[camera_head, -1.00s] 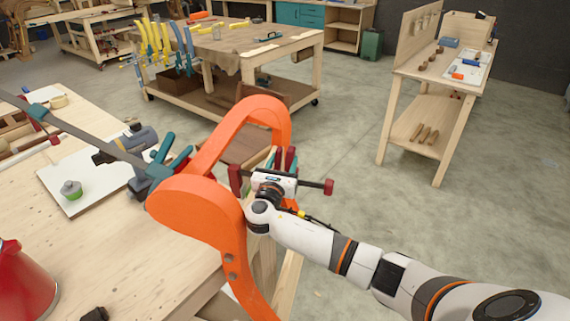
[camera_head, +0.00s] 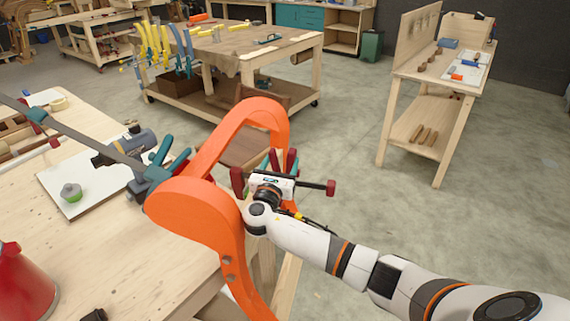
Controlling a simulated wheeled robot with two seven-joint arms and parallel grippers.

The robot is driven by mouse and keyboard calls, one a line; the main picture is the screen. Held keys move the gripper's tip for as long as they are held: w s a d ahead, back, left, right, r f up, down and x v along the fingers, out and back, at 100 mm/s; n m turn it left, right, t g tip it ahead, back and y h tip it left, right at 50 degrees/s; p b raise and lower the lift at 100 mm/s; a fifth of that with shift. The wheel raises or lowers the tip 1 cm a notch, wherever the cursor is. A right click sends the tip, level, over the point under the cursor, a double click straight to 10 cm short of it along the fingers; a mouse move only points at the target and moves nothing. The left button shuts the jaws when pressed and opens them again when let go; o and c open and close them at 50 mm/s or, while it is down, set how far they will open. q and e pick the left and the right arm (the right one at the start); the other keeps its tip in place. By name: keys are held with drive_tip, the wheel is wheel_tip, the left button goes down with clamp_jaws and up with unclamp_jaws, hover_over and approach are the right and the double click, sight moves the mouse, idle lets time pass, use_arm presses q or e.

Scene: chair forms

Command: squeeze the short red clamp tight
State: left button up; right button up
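The orange curved chair form (camera_head: 195,203) fills the middle of the head view. The short red clamp shows by its red end piece (camera_head: 330,187) on the right of the form, a red piece at the left and an upright red handle (camera_head: 291,160). A teal upright piece stands beside that handle. My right gripper (camera_head: 272,183) is at the clamp, between its red ends and just below the upright pieces. Its fingertips are hidden by its own body and the clamp, so I cannot tell how far they are closed. My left gripper is not in view.
A long clamp with teal handles (camera_head: 166,158) and a grey bar reaches the form from the left. The wooden bench (camera_head: 150,262) holds a white board, a power tool (camera_head: 125,147) and a red object (camera_head: 22,285). Open floor (camera_head: 400,245) lies to the right; another table stands behind.

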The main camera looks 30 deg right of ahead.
drive_tip(key=shift+a+f, duration=0.3)
drive_tip(key=shift+f, duration=0.25)
idle(0.4)
clamp_jaws()
unclamp_jaws()
drive_tip(key=shift+w+f, duration=0.1)
drive_tip(key=shift+r, duration=0.35)
